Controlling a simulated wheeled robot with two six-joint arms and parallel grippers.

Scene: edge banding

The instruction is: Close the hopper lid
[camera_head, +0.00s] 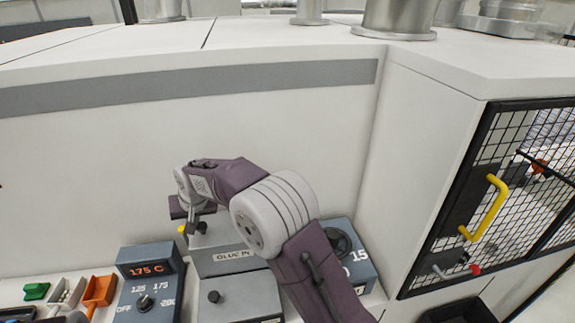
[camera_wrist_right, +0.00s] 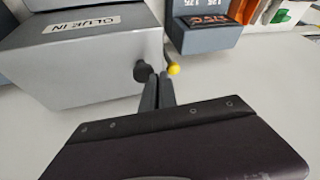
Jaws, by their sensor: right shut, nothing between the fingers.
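The grey hopper (camera_head: 222,261) carries a GLUE IN label and stands on the bench against the white machine wall. In the right wrist view the hopper (camera_wrist_right: 80,62) appears upside down, with a black knob (camera_wrist_right: 142,71) at its edge. A yellow ball knob (camera_wrist_right: 173,69) is beside it. My right gripper (camera_wrist_right: 158,82) is shut and empty, its tips at or very close to the two knobs; contact is unclear. In the head view my right gripper (camera_head: 190,222) is at the hopper's upper left, and my arm hides part of it. I cannot tell the lid's position. My left gripper is out of view.
A temperature box reading 175 C (camera_head: 150,285) stands left of the hopper. A dial box (camera_head: 349,258) is on its right, behind my arm. A mesh door with a yellow handle (camera_head: 484,208) is at right.

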